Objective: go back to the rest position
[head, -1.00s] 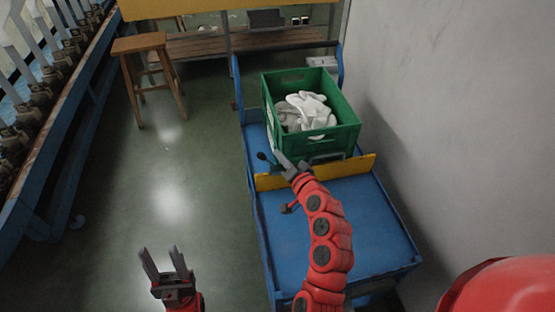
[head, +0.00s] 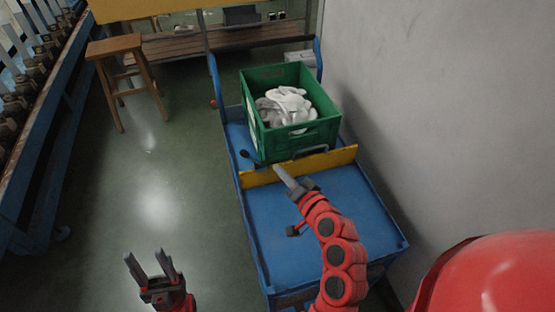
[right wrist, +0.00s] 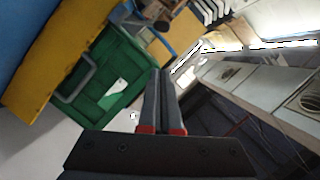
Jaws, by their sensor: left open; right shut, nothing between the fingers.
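My left gripper (head: 152,268) is open and empty over the floor at the lower left of the head view. My right gripper (head: 281,172) is shut and empty. In the head view it appears over the blue cart (head: 290,220), just in front of the yellow bar and the green crate. In the right wrist view my right gripper's fingers (right wrist: 160,78) lie side by side, with the green crate (right wrist: 105,80) to their left.
The green crate (head: 322,133) on the cart holds white socks (head: 290,104). A yellow bar (head: 335,158) crosses the cart. A grey wall (head: 430,120) stands at the right. A wooden stool (head: 115,46) and a boarding machine (head: 45,150) are at the left. Open floor lies between.

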